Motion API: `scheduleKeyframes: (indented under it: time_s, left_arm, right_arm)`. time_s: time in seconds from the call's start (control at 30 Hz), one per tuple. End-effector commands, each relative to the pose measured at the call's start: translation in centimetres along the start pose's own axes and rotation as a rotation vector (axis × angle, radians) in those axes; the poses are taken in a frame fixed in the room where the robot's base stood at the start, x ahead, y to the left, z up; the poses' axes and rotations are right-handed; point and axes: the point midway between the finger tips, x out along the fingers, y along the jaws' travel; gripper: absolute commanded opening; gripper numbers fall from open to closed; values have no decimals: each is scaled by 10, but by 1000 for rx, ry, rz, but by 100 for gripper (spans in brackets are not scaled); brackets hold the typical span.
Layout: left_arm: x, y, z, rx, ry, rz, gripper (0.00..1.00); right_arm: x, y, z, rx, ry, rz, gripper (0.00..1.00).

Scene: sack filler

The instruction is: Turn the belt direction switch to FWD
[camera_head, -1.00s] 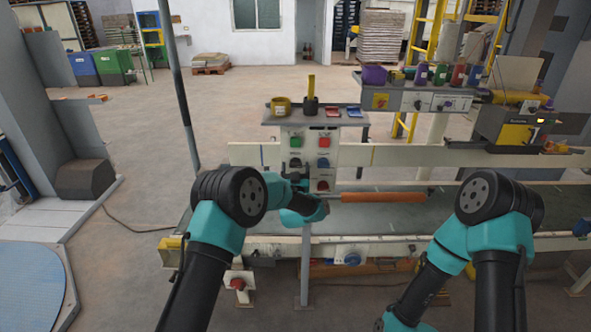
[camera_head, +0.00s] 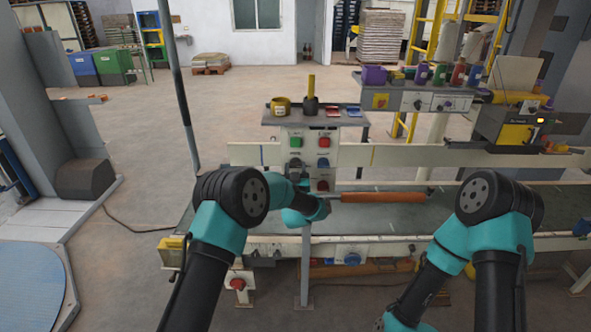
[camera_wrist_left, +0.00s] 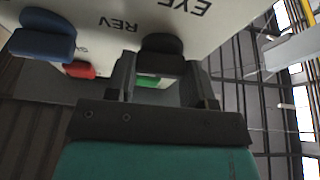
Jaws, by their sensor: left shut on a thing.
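The control panel (camera_head: 309,140) stands upright on a post, with coloured buttons and knobs on its face. In the left wrist view the panel face (camera_wrist_left: 200,22) appears upside down, with a printed REV label (camera_wrist_left: 118,23) near a black switch knob (camera_wrist_left: 162,44). My left gripper (camera_wrist_left: 160,82) has one finger on each side of this black knob and is shut on it. In the head view my left gripper (camera_head: 298,181) is at the lower left of the panel and hides the knob. No FWD label is readable. My right gripper is out of view.
On the panel are a green button (camera_head: 296,142), a red button (camera_head: 323,142) and a blue knob (camera_head: 323,163). A blue knob (camera_wrist_left: 42,37) sits beside the black one.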

Motion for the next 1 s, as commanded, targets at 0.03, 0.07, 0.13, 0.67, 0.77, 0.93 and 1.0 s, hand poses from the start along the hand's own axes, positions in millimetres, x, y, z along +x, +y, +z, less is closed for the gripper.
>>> scheduleKeyframes:
  time_s: [0.03,0.07,0.13,0.67,0.77,0.93,1.0]
  left_arm:
    - [0,1,0,-23,1,-9,25]
    - [0,1,-1,-38,2,-15,25]
    - [0,1,-1,-79,2,-33,25]
    - [0,2,-1,-516,2,-214,25]
    - [1,2,-2,-604,3,-250,25]
    - [1,2,-2,-754,3,-312,25]
    - [1,2,-2,-815,2,-338,25]
  right_arm:
    - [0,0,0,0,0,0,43]
    - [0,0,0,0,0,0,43]
    - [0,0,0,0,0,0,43]
    - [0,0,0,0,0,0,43]
    - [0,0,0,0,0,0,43]
    - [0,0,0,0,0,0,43]
    - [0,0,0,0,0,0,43]
